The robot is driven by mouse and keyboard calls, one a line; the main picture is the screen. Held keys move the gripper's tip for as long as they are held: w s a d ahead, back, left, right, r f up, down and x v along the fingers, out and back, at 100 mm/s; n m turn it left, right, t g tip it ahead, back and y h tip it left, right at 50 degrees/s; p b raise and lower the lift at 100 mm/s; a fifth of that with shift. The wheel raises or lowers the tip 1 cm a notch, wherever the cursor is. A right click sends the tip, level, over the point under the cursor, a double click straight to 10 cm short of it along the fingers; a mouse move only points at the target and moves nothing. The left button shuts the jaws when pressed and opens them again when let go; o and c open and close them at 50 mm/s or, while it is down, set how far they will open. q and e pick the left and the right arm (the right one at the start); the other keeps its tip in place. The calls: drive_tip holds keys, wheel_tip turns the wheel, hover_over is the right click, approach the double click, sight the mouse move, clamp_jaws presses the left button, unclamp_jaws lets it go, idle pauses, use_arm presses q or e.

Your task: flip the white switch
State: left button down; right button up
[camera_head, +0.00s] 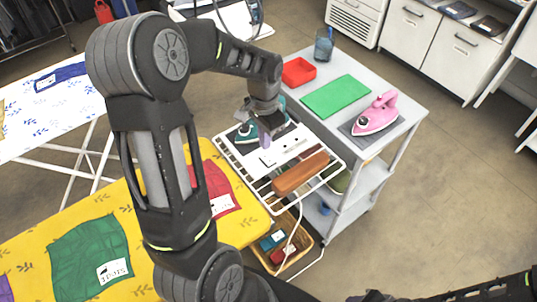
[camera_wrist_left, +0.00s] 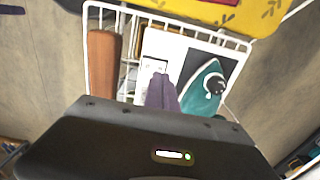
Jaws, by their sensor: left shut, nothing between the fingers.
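A white panel (camera_head: 283,149) lies on the white wire rack (camera_head: 333,153) at the end of the yellow ironing board. In the left wrist view a pale switch plate (camera_wrist_left: 153,66) with small marks sits on the panel (camera_wrist_left: 172,48). I cannot make out which way its switch is set. My left gripper (camera_head: 265,138) is over the panel, shut and empty. In the left wrist view its fingertips (camera_wrist_left: 163,82) overlap the lower part of the plate. Whether they touch it is unclear. A dark arm part of mine shows at the lower right, but no right fingers are visible.
A teal iron (camera_wrist_left: 207,88) stands on the rack beside the panel, and a brown wooden block (camera_head: 300,174) lies on its other side. A grey cart (camera_head: 399,127) with a pink iron (camera_head: 376,114) stands close to the right. A basket (camera_head: 302,254) is below the rack.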

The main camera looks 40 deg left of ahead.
use_arm(q)
drive_tip(key=shift+r+p, duration=0.75)
drive_tip(key=shift+r, duration=0.6)
